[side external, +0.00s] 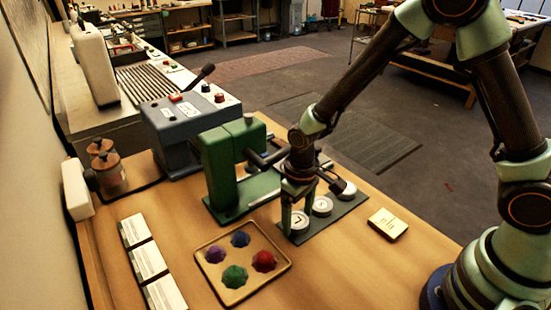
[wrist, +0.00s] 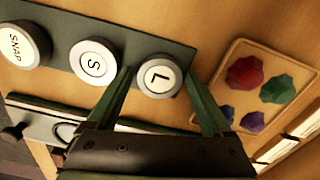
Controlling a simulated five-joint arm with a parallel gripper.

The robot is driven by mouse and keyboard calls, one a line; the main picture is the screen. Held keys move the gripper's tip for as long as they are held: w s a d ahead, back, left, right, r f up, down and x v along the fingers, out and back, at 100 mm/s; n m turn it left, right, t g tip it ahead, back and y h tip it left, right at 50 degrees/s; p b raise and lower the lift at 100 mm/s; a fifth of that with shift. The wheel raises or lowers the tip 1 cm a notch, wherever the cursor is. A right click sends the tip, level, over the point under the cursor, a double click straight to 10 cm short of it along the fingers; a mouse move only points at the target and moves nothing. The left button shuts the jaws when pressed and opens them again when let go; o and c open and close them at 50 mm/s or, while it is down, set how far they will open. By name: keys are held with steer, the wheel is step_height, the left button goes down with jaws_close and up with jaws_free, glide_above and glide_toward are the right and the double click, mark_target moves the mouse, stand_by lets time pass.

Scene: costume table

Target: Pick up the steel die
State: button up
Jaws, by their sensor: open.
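Three round metal dies with white tops stand in a row on a dark grey-green strip (wrist: 190,52). In the wrist view they are marked L (wrist: 159,77), S (wrist: 93,62) and SNAP (wrist: 22,44). In the side view they are the L die (side external: 299,223), the S die (side external: 322,206) and the SNAP die (side external: 345,189). I cannot tell by looks which is the steel one. My gripper (side external: 298,208) points down over the L die, open, with its green fingers (wrist: 160,88) on either side of it. I cannot tell if they touch it.
A green hand press (side external: 222,165) stands just left of the strip. A tan tray (side external: 241,287) with several coloured gems is in front. A yellow block (side external: 387,223) lies to the right. White cards (side external: 149,261) lie at left. Bare wood is front right.

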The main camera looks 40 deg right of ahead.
steer(key=shift+c, duration=0.3)
jaws_close()
steer(key=shift+r, duration=0.1)
